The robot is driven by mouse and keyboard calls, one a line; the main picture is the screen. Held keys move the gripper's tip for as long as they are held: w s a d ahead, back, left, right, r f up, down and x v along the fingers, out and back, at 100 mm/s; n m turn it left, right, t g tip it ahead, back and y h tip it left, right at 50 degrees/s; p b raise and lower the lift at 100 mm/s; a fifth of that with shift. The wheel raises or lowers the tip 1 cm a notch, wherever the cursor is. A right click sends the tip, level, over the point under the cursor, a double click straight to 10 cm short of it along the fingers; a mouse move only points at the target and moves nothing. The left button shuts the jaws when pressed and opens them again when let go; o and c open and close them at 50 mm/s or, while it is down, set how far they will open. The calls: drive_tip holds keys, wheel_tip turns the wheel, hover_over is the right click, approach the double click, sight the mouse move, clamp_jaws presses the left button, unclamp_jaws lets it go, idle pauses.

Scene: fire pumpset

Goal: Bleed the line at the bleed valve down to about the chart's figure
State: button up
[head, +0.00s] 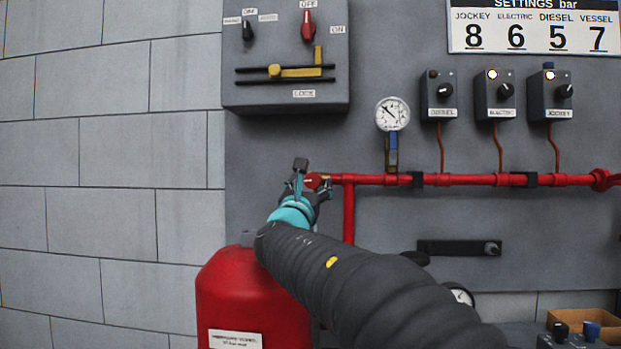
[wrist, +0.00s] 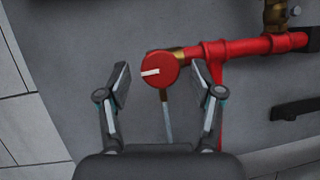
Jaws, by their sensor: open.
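The bleed valve appears to be the round red knob (wrist: 160,72) with a white mark pointing left, at the left end of the red pipe; a thin grey tube hangs below it. It also shows in the head view (head: 313,180), partly behind my gripper (head: 304,183). In the wrist view my gripper (wrist: 161,66) is open, with one finger on each side of the knob and gaps between. The settings chart (head: 535,28) reads jockey 8, electric 6, diesel 5, vessel 7 bar. The pressure gauge (head: 392,114) has its needle toward the upper left; its figures are too small to read.
Diesel (head: 438,97), electric (head: 493,97) and jockey (head: 550,97) switch boxes sit above the red pipe (head: 455,180); electric and jockey lamps glow. A lock panel (head: 287,50) is at upper left. A red vessel (head: 250,300) stands below. A dark handle (head: 455,247) is lower right.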

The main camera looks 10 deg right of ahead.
drive_tip(key=shift+x, duration=1.1)
drive_tip(key=shift+a, duration=0.1)
drive_tip(key=c, duration=1.2)
drive_tip(key=shift+o, duration=0.2)
